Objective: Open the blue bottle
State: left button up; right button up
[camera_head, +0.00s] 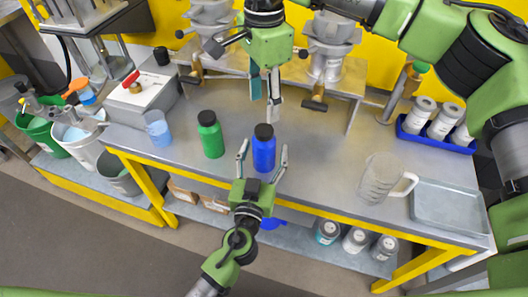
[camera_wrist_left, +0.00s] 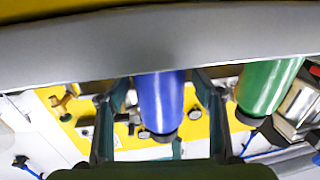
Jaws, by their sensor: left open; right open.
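The blue bottle (camera_head: 263,154) stands upright on the grey workbench (camera_head: 330,150), its black cap (camera_head: 263,132) on top. My left gripper (camera_head: 263,150) reaches in from the front, open, with one finger on each side of the bottle. In the left wrist view the blue bottle (camera_wrist_left: 160,98) appears between the spread fingers of my left gripper (camera_wrist_left: 162,88), with gaps on both sides. My right gripper (camera_head: 266,98) points down from above, open and empty, its fingertips just above the cap in the picture. Its exact height over the cap is hard to tell.
A green bottle (camera_head: 210,138) stands close to the left of the blue one; it also shows in the left wrist view (camera_wrist_left: 268,88). A beaker (camera_head: 158,130) is farther left. A clear jug (camera_head: 380,180), a metal tray (camera_head: 446,206) and a blue rack (camera_head: 436,137) are right.

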aim_at(264, 129)
pick_arm(q)
grip_shut()
pick_arm(e)
jog(key=m, duration=2.4)
jog(key=shift+m, duration=0.3)
jog(key=m, duration=1.5)
jog(key=shift+m, duration=0.3)
jog(key=shift+f, duration=0.4)
notch_tip(264, 129, down, 7)
jog(key=shift+f, duration=0.15)
